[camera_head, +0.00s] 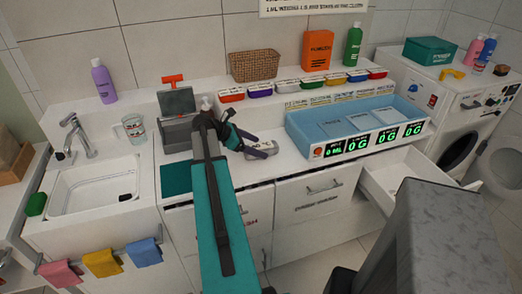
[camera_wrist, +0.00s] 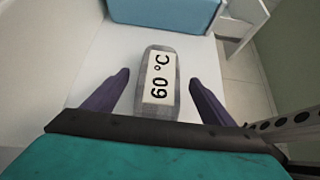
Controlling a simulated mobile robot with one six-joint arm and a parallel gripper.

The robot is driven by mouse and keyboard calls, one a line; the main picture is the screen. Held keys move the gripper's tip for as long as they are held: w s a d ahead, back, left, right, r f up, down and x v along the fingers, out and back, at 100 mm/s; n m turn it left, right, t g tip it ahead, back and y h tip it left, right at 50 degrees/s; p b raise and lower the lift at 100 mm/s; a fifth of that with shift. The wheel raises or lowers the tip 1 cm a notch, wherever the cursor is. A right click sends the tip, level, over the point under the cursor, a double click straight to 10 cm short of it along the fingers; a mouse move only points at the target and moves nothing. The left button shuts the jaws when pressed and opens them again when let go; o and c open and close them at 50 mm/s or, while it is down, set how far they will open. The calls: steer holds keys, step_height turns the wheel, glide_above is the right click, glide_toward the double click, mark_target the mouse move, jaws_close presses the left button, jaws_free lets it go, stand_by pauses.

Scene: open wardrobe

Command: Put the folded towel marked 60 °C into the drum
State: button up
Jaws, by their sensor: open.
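The grey folded towel (camera_wrist: 169,110) carries a white label reading 60 °C and lies on the white counter. In the head view the small grey towel (camera_head: 263,150) is left of the light blue scale unit. My gripper (camera_wrist: 160,78) is open, with one dark finger on each side of the towel. The towel lies between and ahead of the fingers and is not gripped. In the head view my gripper (camera_head: 250,142) is just left of the towel. The drum (camera_head: 458,150) is in the white washing machine at the right; its round door stands open.
The light blue unit (camera_head: 303,143) with digital displays stands right of the towel. A drawer (camera_head: 400,178) is pulled out below it. The sink (camera_head: 92,190) is at the left. Several coloured small boxes and an orange box (camera_head: 317,50) line the back shelf.

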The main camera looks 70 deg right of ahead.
mark_target(258, 146)
steer(key=shift+p+x, duration=0.3)
steer(key=shift+x, duration=1.2)
steer(key=c, duration=1.3)
steer(key=shift+o, duration=0.2)
steer(key=shift+r, duration=0.15)
steer(key=shift+r+b, duration=0.5)
steer(key=shift+r, duration=0.6)
steer(key=s+a+b, duration=0.1)
steer(key=s+a, duration=0.1)
steer(key=a, duration=0.1)
steer(key=s+a+r+b, duration=0.1)
steer(key=s+a+b, duration=0.1)
steer(key=s+a, duration=0.1)
steer(key=s+a+r+b, duration=0.1)
steer(key=s+a+b, duration=0.1)
steer(key=s+a, duration=0.1)
steer(key=shift+s+a, duration=0.15)
steer(key=shift+a, duration=0.55)
steer(key=b, duration=0.7)
steer(key=shift+s+b, duration=0.15)
steer(key=shift+b, duration=0.15)
